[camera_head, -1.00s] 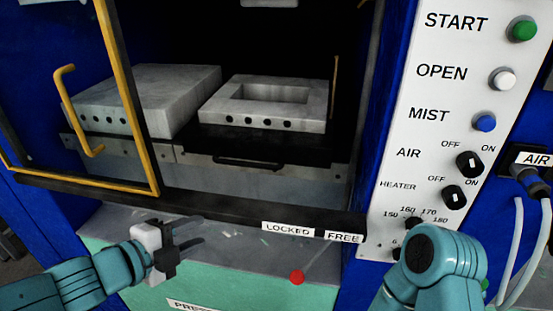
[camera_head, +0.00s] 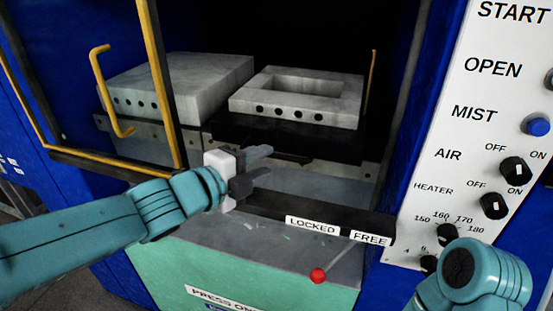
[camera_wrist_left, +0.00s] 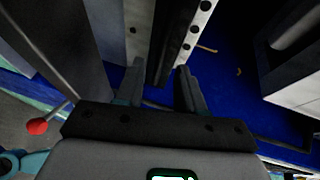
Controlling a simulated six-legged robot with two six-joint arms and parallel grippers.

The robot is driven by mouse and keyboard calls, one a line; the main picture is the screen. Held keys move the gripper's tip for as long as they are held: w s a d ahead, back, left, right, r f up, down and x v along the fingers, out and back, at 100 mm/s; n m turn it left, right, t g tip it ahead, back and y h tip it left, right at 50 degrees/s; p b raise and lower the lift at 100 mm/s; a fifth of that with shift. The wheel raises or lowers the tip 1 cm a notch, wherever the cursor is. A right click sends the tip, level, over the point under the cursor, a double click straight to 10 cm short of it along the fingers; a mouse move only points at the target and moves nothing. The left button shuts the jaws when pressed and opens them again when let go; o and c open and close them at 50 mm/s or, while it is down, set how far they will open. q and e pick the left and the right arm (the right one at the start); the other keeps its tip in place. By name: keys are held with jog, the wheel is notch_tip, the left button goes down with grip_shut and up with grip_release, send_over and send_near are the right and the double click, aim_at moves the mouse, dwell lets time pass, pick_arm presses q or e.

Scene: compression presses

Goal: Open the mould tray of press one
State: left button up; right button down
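The mould tray (camera_head: 290,143) is a dark plate under a grey block with a rectangular recess, inside the press. Its black handle (camera_head: 300,161) runs along the front, its left part hidden by my left gripper. My left gripper (camera_head: 270,162) is in front of the handle with fingers apart. In the left wrist view, the open fingers (camera_wrist_left: 160,90) show a dark bar beyond and between them; I cannot tell whether it touches them. The red-knobbed lever (camera_head: 318,275) sits below the LOCKED and FREE labels; its rod slants up right towards FREE. My right gripper is out of view.
The yellow-edged guard (camera_head: 166,80) stands left of the opening, with a yellow handle (camera_head: 98,90). A grey slab (camera_head: 180,85) lies left of the tray. The white control panel (camera_head: 470,130) is at right. The red knob also shows in the left wrist view (camera_wrist_left: 37,127).

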aim_at(274, 157)
pick_arm(q)
jog(key=x, duration=0.5)
jog(key=shift+w, duration=0.1)
grip_shut()
